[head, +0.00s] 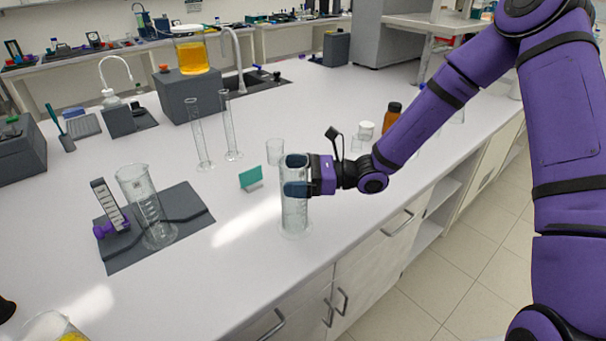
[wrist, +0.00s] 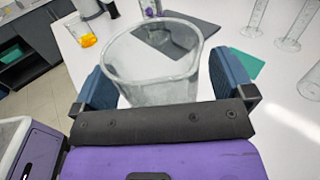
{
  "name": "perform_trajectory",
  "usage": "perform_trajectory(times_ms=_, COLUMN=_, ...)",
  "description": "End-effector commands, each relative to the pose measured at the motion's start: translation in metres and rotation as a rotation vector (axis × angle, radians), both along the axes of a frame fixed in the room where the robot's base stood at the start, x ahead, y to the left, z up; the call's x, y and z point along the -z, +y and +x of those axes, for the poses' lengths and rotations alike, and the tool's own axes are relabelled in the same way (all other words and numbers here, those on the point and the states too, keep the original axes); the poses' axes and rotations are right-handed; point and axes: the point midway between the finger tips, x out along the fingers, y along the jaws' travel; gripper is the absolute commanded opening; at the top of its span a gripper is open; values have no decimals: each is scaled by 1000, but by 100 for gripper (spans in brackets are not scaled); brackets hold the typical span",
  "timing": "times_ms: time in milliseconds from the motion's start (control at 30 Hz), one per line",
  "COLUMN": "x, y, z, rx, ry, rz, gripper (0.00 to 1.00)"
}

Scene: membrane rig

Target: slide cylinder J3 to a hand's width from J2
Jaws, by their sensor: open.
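A clear glass cylinder (head: 294,215) stands upright near the front edge of the bench. My gripper (head: 297,174) is open around its upper part, one finger on each side. In the wrist view the cylinder's wide rim (wrist: 150,50) lies between the two blue fingers, and I cannot tell whether they touch it. A larger clear graduated cylinder (head: 147,205) stands on the dark mat at left. Two slim clear cylinders stand further back, one at left (head: 200,135) and one at right (head: 229,125). No J2 or J3 marking is readable on any of them.
A brown bottle (head: 391,118) stands behind my arm. Bare bench lies between card and mat.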

Motion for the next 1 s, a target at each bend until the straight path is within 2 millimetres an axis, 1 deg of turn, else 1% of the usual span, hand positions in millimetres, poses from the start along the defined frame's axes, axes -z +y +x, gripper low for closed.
perform_trajectory(times_ms=200, x=0, y=0, z=0, rx=0, ry=0, rz=0, gripper=100)
perform_trajectory(times_ms=233, x=0, y=0, z=0, rx=0, ry=0, rz=0, gripper=98)
perform_trajectory(times_ms=267, x=0, y=0, z=0, rx=0, ry=0, rz=0, gripper=91)
perform_trajectory(times_ms=300, x=0, y=0, z=0, rx=0, ry=0, rz=0, gripper=81)
perform_trajectory(times_ms=367, x=0, y=0, z=0, rx=0, ry=0, rz=0, gripper=68)
perform_trajectory(times_ms=400, x=0, y=0, z=0, rx=0, ry=0, rz=0, gripper=58)
perform_trajectory(times_ms=500, x=0, y=0, z=0, rx=0, ry=0, rz=0, gripper=37)
perform_trajectory(times_ms=667, x=0, y=3, z=0, rx=-1, ry=0, rz=0, gripper=37)
perform_trajectory(times_ms=1000, x=0, y=20, z=1, rx=-1, ry=-1, rz=1, gripper=37)
